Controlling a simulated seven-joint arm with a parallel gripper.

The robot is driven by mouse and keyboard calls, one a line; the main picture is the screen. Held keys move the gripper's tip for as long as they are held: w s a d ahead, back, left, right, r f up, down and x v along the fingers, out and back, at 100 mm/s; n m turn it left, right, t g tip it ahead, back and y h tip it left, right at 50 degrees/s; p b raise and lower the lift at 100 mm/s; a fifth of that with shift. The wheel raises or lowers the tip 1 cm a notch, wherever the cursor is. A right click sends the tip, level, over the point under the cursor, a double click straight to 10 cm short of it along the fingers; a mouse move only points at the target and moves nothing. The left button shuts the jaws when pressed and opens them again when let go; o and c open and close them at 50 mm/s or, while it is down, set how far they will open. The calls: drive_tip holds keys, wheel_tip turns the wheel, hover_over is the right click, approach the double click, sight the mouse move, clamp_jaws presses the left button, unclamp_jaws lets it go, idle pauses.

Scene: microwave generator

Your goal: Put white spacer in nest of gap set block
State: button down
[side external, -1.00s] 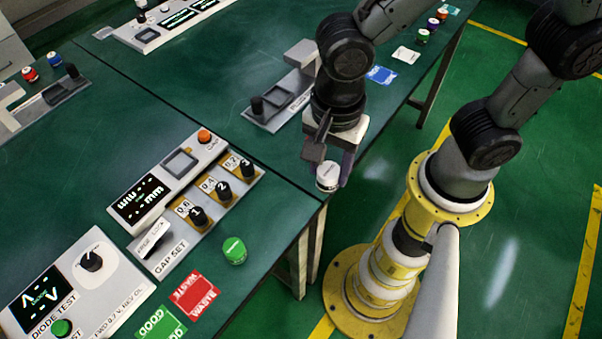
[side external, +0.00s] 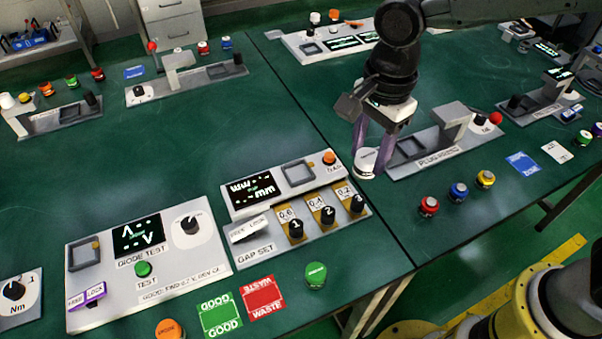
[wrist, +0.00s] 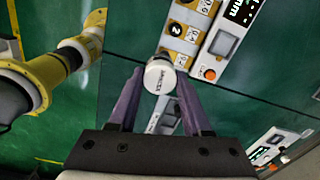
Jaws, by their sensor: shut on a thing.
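The white spacer (side external: 367,163) is a short white cylinder with dark lettering on top. My gripper (side external: 371,150) is shut on it, with purple fingers on either side; the wrist view also shows the spacer (wrist: 160,76) between the fingertips. The gap set block (side external: 262,243) lies on the green table, left of my gripper. Its nest (side external: 298,173) is a square grey frame between the display and the orange button, and looks empty. The nest also shows in the wrist view (wrist: 224,43), right of and above the spacer. The spacer appears above the table, apart from the block.
The plug block (side external: 440,146) stands just right of my gripper. The diode test block (side external: 150,262) is left of the gap set block. A green cylinder (side external: 316,275) and the red waste card (side external: 263,298) lie in front. Red, blue and yellow cylinders stand at right.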

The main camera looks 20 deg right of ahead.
drive_tip(key=w+d+f, duration=0.1)
drive_tip(key=w+f, duration=0.1)
drive_tip(key=w, duration=0.2)
approach(298, 174)
drive_tip(key=shift+s+d+f+m, duration=0.1)
drive_tip(key=shift+s+d+m, duration=0.1)
drive_tip(key=shift+s+m, duration=0.2)
drive_tip(key=shift+w+a+f, duration=0.25)
drive_tip(key=shift+w+f, duration=0.2)
drive_tip(key=shift+f, duration=0.1)
drive_tip(key=shift+w+f, duration=0.1)
drive_tip(key=shift+f, duration=1.5)
drive_tip(key=shift+c, duration=1.7)
unclamp_jaws()
drive_tip(key=shift+f, duration=0.2)
